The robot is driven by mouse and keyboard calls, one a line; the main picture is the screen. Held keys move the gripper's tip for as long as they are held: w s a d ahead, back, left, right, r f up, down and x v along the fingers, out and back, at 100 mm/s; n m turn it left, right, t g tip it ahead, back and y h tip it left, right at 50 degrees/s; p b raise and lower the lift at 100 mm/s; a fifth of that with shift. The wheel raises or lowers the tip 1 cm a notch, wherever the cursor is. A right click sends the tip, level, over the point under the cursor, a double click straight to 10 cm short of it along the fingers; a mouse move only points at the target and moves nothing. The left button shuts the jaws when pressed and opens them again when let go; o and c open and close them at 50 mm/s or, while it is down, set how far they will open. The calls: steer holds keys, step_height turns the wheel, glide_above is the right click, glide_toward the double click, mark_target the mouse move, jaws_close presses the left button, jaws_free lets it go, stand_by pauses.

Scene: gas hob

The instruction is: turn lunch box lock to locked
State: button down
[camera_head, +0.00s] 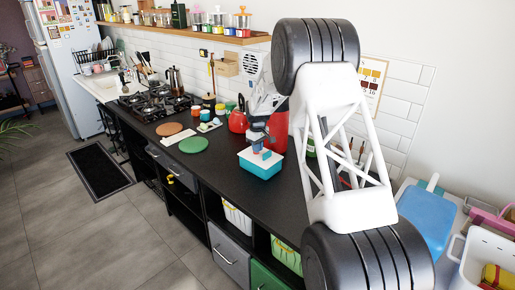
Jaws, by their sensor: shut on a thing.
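The lunch box (260,169), teal with a white lid, stands on the black worktop near its front edge, in the middle of the head view. A small blue and reddish part, which looks like the lock (262,154), sits on top of the lid. My gripper (259,147) reaches down from above onto this part and appears shut on it. The fingertips are small and partly merge with the part. I cannot tell which way the lock is turned.
A red kettle (238,121) stands behind the box, left of my gripper. Green (193,145) and brown (169,129) round boards lie to the left, before the gas hob (155,103). My large arm hides the worktop to the right. A blue board (426,218) lies at far right.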

steer(key=shift+m, duration=0.3)
steer(key=m, duration=0.4)
steer(key=shift+s+a, duration=0.1)
steer(key=m, duration=0.4)
steer(key=shift+a+m, duration=0.2)
steer(key=shift+m, duration=0.2)
steer(key=m, duration=0.4)
steer(key=shift+a+m, duration=0.15)
steer(key=shift+m, duration=0.15)
steer(key=shift+a+m, duration=0.1)
steer(key=shift+m, duration=1.8)
steer(key=c, duration=1.2)
jaws_free()
steer(key=shift+r, duration=0.1)
